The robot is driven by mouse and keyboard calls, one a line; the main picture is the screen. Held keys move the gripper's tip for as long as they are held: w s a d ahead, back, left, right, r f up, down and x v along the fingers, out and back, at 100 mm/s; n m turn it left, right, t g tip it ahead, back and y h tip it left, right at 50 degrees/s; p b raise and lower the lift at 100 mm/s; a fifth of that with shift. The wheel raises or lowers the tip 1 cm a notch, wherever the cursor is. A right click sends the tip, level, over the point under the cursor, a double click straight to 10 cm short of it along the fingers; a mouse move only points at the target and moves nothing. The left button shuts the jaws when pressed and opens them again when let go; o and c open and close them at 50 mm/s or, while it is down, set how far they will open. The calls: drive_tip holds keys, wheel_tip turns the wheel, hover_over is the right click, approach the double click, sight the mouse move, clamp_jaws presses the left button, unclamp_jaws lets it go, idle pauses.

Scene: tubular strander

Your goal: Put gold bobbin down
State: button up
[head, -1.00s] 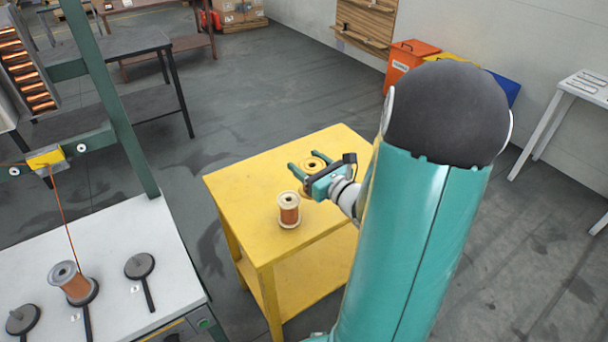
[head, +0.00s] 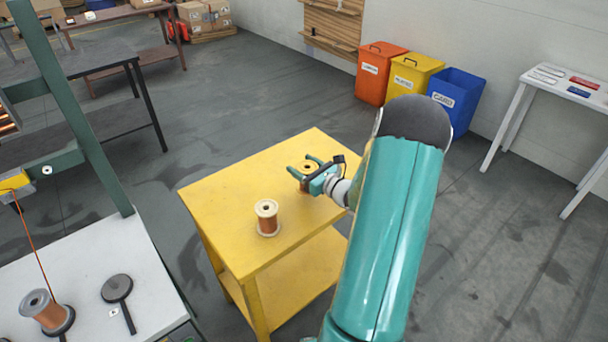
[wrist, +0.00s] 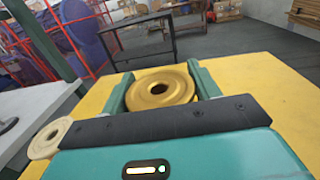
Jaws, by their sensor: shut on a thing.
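The gold bobbin (head: 309,166) is upright between the fingers of my gripper (head: 303,166), over the far right part of the yellow table (head: 225,190). In the wrist view the gold bobbin (wrist: 160,87) shows its round top flange and centre hole, with a green finger of my gripper (wrist: 162,88) on each side. My gripper is shut on it. Its lower end is mostly hidden, so I cannot tell whether it touches the tabletop.
A copper bobbin with cream flanges (head: 267,217) stands upright on the yellow table, close to my gripper's near left. A white bench (head: 110,265) with another copper bobbin (head: 47,311) is at lower left. Orange (head: 380,72), yellow (head: 414,75) and blue (head: 455,98) bins stand behind. The table's left part is clear.

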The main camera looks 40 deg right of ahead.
drive_tip(key=shift+w+d+f, duration=0.25)
drive_tip(key=shift+d+f, duration=0.1)
drive_tip(key=shift+f, duration=1.6)
drive_tip(key=shift+f, duration=0.2)
drive_tip(key=o, duration=1.1)
drive_tip(key=shift+o, duration=0.2)
